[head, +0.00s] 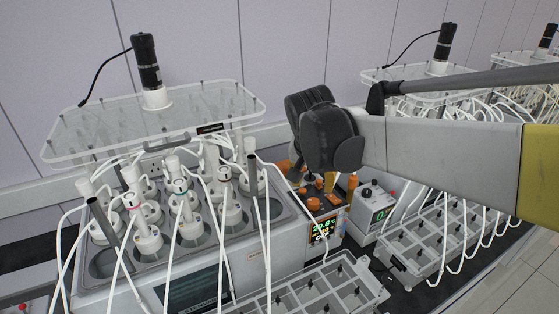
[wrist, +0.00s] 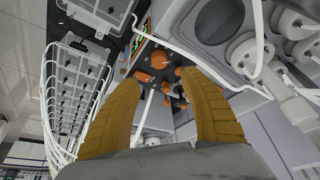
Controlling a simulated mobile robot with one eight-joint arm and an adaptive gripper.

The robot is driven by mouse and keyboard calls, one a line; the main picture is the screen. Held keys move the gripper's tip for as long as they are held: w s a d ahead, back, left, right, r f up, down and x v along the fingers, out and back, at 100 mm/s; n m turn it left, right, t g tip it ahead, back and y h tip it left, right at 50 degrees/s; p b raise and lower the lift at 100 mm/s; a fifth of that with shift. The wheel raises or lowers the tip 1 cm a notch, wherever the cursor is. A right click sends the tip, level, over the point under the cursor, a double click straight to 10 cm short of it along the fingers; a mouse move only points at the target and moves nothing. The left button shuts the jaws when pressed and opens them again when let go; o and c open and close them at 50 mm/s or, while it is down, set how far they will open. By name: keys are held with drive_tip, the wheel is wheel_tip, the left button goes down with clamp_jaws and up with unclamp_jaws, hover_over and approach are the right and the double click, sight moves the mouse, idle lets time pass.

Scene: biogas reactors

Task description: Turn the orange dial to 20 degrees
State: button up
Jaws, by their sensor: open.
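Several orange knobs sit on the dark control panel of the reactor unit. The largest-looking orange dial (wrist: 160,60) is near the display in the wrist view; an orange knob also shows in the head view (head: 313,204). I cannot tell its angle or read any scale. My gripper (wrist: 160,78) is open, with its two yellow-orange fingers spread and the knobs seen between and beyond them. In the head view my gripper (head: 326,181) hangs just above and behind the panel, partly hidden by dark arm links. No contact with a knob shows.
A lit display (head: 324,229) is on the panel's front. White bottles and tubes (head: 147,230) fill the bath at left. A white box with a black knob (head: 371,204) stands at right. A compartment tray (head: 335,284) lies in front. White tubes cross near the panel.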

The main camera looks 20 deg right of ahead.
sight(314, 201)
drive_tip(key=b+x, duration=0.2)
drive_tip(key=x, duration=0.8)
drive_tip(key=shift+f+b, duration=0.3)
drive_tip(key=shift+b, duration=0.05)
drive_tip(key=shift+c, duration=0.6)
clamp_jaws()
